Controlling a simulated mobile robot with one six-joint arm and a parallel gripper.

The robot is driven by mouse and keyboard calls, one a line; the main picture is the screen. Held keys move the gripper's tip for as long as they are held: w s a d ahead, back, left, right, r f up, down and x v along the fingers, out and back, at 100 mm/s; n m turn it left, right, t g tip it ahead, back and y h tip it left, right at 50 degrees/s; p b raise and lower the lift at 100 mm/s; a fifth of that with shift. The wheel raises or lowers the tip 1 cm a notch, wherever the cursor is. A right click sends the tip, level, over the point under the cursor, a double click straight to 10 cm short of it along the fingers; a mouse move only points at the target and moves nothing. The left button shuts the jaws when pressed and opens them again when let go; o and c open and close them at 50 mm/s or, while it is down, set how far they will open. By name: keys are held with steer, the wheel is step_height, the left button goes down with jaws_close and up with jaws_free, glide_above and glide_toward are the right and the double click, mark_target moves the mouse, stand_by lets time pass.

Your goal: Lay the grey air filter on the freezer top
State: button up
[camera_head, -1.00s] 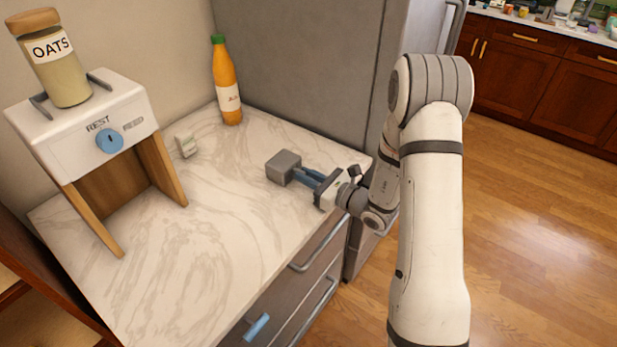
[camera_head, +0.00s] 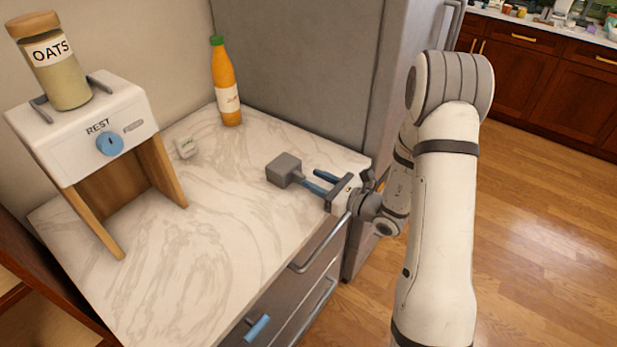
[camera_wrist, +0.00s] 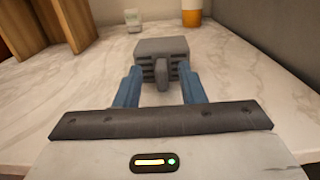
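The grey air filter (camera_head: 284,168), a small block with a tab, rests on the pale marble-patterned top (camera_head: 225,245) over drawers, near its right side. In the wrist view the filter (camera_wrist: 160,47) is straight ahead, its tab pointing toward me. My gripper (camera_head: 312,182) is at the right edge of the top, its blue fingers pointing at the filter. The fingers (camera_wrist: 160,88) are spread, one on each side of the tab with gaps, and hold nothing. I cannot tell for sure which surface is the freezer top.
A white dispenser marked REST (camera_head: 95,130) with an oats jar (camera_head: 58,75) stands at left. An orange bottle (camera_head: 226,85) and a small white item (camera_head: 185,147) stand behind the filter. A tall grey cabinet (camera_head: 300,65) walls the back. The front of the top is clear.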

steer(key=b+v, duration=0.1)
steer(key=v, duration=0.7)
steer(key=s+a+r+n+g+h, duration=0.1)
steer(key=s+a+r+n+g, duration=0.25)
steer(key=s+n+g, duration=0.35)
steer(key=s+a+r+n+g+h, duration=0.25)
steer(key=s+a+n+g, duration=0.2)
steer(key=s+n, duration=0.35)
steer(key=s+d+r+n+t+h, duration=0.3)
steer(key=s+d+r+n+h, duration=0.2)
steer(key=d+n+h, duration=0.5)
steer(key=shift+d+r+n+h, duration=0.3)
steer(key=shift+d+r+h, duration=0.05)
steer(key=shift+d+r, duration=0.55)
